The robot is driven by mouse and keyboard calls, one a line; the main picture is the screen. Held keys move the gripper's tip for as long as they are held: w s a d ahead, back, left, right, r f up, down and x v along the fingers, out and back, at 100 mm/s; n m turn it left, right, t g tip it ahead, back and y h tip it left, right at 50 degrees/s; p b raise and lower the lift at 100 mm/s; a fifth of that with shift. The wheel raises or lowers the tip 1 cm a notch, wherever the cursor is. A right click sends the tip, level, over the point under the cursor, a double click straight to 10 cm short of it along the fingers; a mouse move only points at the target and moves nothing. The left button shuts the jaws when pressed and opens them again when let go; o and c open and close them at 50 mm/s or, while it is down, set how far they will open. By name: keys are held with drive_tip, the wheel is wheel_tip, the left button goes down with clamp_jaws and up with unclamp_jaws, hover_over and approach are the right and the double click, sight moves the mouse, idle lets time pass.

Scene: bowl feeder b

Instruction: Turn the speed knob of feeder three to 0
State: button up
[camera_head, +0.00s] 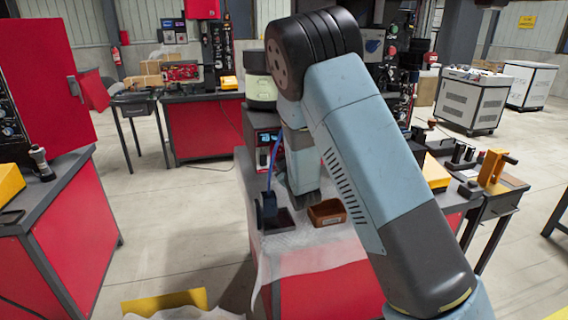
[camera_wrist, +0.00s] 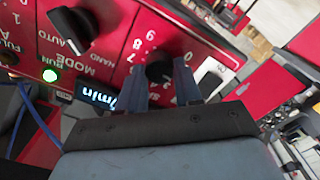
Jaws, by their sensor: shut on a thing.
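In the wrist view the red control panel (camera_wrist: 115,45) of a feeder fills the upper left, with its lettering tilted and upside down. My gripper (camera_wrist: 161,78) has its two blue-grey fingers on either side of a black knob (camera_wrist: 159,70) and is shut on it. White scale numbers run around the knob; a 9, 8 and 7 show. The fingers hide part of the knob and scale, and I cannot tell where its pointer stands. In the head view the red feeder box (camera_head: 264,145) stands partly behind my arm, which hides the gripper. The feeder's number is not readable.
A black mode knob (camera_wrist: 74,29) and a lit green lamp (camera_wrist: 49,75) sit left on the panel, with a lit display (camera_wrist: 100,99) close to my left finger.

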drive_tip(key=shift+s+a+f+n, duration=0.1)
drive_tip(key=shift+n, duration=1.55)
drive_tip(key=shift+a+f+n, duration=0.1)
drive_tip(key=shift+f+n, duration=0.05)
drive_tip(key=shift+n, duration=1.55)
drive_tip(key=shift+s+f+n, duration=0.1)
drive_tip(key=shift+n, duration=1.55)
drive_tip(key=o, duration=0.8)
drive_tip(key=shift+a, duration=0.1)
drive_tip(key=shift+c, duration=0.2)
drive_tip(key=shift+o, duration=1.4)
drive_tip(key=shift+w+r, duration=0.1)
drive_tip(key=v, duration=1.3)
drive_tip(key=shift+s+d, duration=0.25)
drive_tip(key=shift+s, duration=0.1)
